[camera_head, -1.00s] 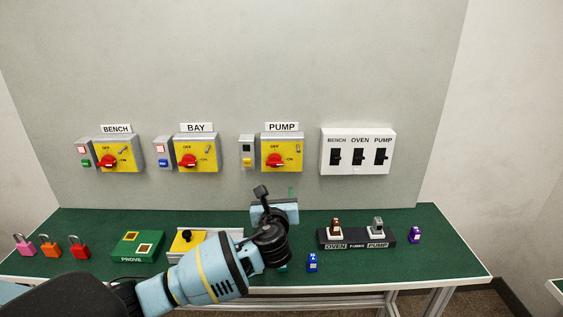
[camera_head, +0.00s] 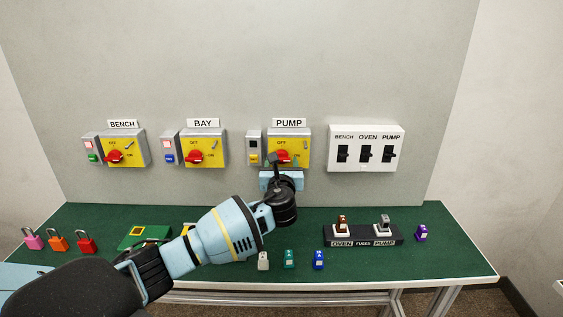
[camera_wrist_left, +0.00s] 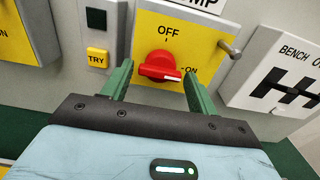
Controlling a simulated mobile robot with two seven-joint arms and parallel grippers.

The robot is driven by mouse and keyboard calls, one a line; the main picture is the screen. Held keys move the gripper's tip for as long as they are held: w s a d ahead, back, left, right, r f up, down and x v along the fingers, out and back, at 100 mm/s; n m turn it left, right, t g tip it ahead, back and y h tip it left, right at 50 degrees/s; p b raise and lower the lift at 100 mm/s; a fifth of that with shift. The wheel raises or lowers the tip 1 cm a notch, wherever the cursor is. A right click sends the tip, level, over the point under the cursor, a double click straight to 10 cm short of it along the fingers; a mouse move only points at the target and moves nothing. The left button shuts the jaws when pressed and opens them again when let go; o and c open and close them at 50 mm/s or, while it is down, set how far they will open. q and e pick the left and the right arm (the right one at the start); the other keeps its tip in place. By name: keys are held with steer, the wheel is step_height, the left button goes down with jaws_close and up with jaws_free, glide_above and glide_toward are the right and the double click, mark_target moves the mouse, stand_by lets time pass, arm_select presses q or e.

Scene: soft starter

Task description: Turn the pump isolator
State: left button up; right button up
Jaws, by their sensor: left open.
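The pump isolator is a yellow plate (camera_head: 302,146) on a grey box under the PUMP label. Its red knob (camera_wrist_left: 160,66) shows clearly in the left wrist view. The knob's handle lies nearly level, its pale-marked end pointing right toward ON; OFF is printed above it. My left gripper (camera_wrist_left: 158,84) is open, its green fingers on either side of the knob, with visible gaps. In the head view my left gripper (camera_head: 282,161) is in front of the pump isolator and partly hides its knob. My right gripper is not in view.
A TRY button (camera_wrist_left: 97,54) sits left of the pump plate, and a grey peg (camera_wrist_left: 230,48) sticks out at its upper right. The bay isolator (camera_head: 207,147) and a white switch box (camera_head: 366,165) flank it. Padlocks, tags and a fuse block (camera_head: 362,241) lie on the green bench.

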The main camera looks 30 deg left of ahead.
arm_select(q)
steer(key=shift+w+a, duration=0.4)
steer(key=shift+w, duration=0.2)
steer(key=c, duration=0.7)
steer(key=shift+c, duration=0.2)
